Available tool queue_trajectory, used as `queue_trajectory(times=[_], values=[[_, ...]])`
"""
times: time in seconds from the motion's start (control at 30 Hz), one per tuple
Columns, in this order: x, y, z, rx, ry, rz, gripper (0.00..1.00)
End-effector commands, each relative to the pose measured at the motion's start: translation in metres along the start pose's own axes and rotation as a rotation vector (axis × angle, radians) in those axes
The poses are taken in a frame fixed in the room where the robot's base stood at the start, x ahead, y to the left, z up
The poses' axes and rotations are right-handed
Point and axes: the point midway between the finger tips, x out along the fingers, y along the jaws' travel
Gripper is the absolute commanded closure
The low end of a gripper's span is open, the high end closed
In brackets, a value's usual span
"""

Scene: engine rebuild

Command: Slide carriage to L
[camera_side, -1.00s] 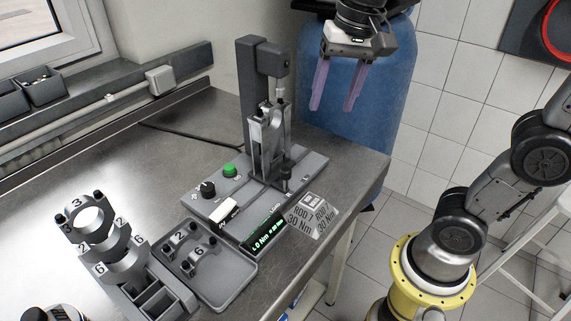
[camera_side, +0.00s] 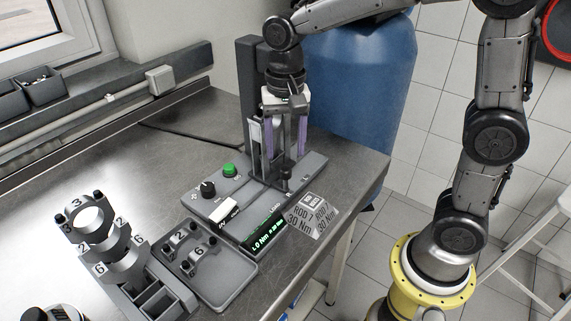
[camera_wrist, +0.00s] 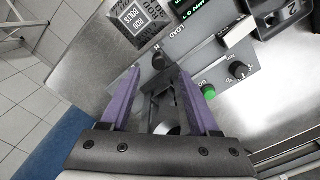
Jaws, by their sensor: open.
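The test fixture (camera_side: 228,207) is a grey base on the bench with a dark upright column behind it. The carriage, with a short black knob (camera_side: 289,166) at its front, sits on the fixture's rail, and grey metal uprights (camera_side: 255,138) stand on it. My gripper (camera_side: 285,150) points down over the carriage, one purple finger on each side. In the wrist view my gripper (camera_wrist: 160,74) is open, with the knob (camera_wrist: 160,61) between and just beyond its fingertips. Contact cannot be told. Fixture labels read LOAD and apparently M; I cannot make out an L mark.
The base carries a green button (camera_side: 229,170), a black dial (camera_side: 207,188), a white switch (camera_side: 223,210) and a lit display (camera_side: 264,232). A tray (camera_side: 238,283) with numbered caps and a rack of numbered rings (camera_side: 92,218) stand at front left.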

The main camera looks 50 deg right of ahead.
Motion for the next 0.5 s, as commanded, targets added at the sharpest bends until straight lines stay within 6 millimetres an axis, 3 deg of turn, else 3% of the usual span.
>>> queue_trajectory(times=[0.2,0.5], values=[[0.036,0.000,0.000,0.000,-0.002,0.003,0.38],[0.055,0.000,0.000,0.000,-0.001,0.000,0.38]])
